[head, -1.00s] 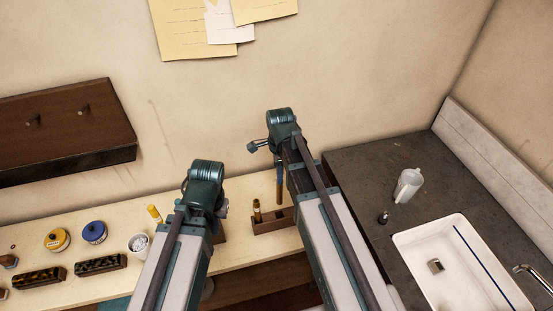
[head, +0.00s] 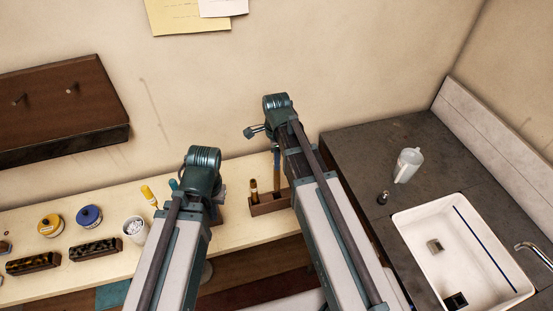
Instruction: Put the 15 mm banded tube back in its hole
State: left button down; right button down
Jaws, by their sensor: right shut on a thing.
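My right gripper (head: 278,147) is shut on a slim upright tube (head: 277,168), blue-green above and brownish below. The tube stands over the right part of a small wooden rack (head: 268,208), its lower end at or just behind the rack's top edge. I cannot tell whether it is inside a hole. The tube's size marking is too small to read. A shorter brown tube with a gold band (head: 254,189) stands upright in the rack's left part. My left gripper (head: 202,196) is left of the rack, with its fingertips hidden by its own arm.
A yellow marker-like stick (head: 149,196), a white cup (head: 134,228), a blue-lidded tin (head: 89,216) and a yellow tin (head: 50,225) stand on the bench at left. A dark counter (head: 365,150) with a jug (head: 408,165) and sink (head: 420,255) is at right.

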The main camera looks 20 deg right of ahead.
aim_at(276, 180)
jog(key=shift+f+b, duration=0.75)
jog(key=shift+f, duration=0.35)
jog(key=shift+f+b, duration=4.8)
jog(key=c, duration=0.6)
grip_release()
jog(key=shift+r, duration=0.1)
jog(key=shift+r, duration=0.1)
notch_tip(276, 180, up, 14)
jog(key=p, duration=1.4)
jog(key=shift+f, duration=0.2)
